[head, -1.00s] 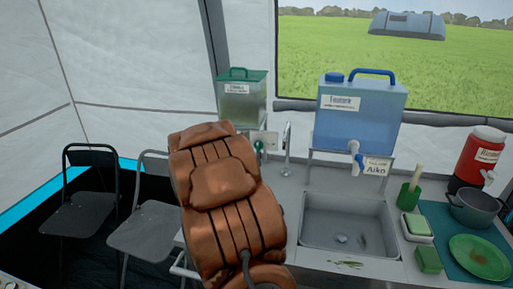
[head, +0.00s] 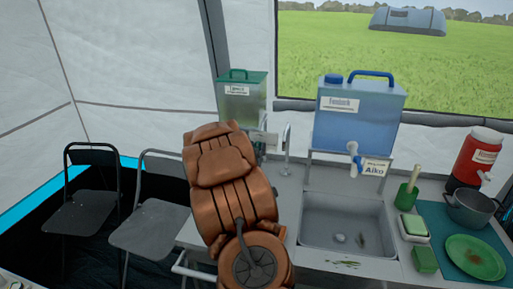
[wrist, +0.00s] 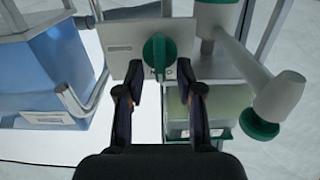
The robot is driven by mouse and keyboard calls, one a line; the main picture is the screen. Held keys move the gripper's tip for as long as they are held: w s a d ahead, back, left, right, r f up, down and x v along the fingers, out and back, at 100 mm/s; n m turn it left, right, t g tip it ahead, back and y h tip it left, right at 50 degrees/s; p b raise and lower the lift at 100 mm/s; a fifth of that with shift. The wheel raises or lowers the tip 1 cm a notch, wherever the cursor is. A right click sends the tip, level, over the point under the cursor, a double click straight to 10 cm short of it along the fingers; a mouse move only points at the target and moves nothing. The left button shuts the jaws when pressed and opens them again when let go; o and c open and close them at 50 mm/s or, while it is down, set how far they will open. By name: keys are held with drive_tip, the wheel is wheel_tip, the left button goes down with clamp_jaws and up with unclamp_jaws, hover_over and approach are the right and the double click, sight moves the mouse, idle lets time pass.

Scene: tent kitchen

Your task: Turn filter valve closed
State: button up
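The filter valve, a green knob (wrist: 158,58) on a pale plate (wrist: 120,60), shows in the wrist view with its grip upright in the picture. Lettering below it is partly covered by the knob. My gripper (wrist: 165,85) is open and empty, with one finger on each side just below the knob in the picture. I cannot tell whether a finger touches it. In the head view my copper-coloured arm reaches toward the valve area below the green-lidded tank (head: 241,104), and the gripper and knob there are mostly hidden.
A white pipe with a green end cap (wrist: 262,130) juts out right of the knob in the wrist view. The blue water container (head: 358,115) stands above the sink (head: 318,235). A slim metal faucet (head: 287,150) stands close to the valve area.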

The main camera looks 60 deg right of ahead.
clamp_jaws()
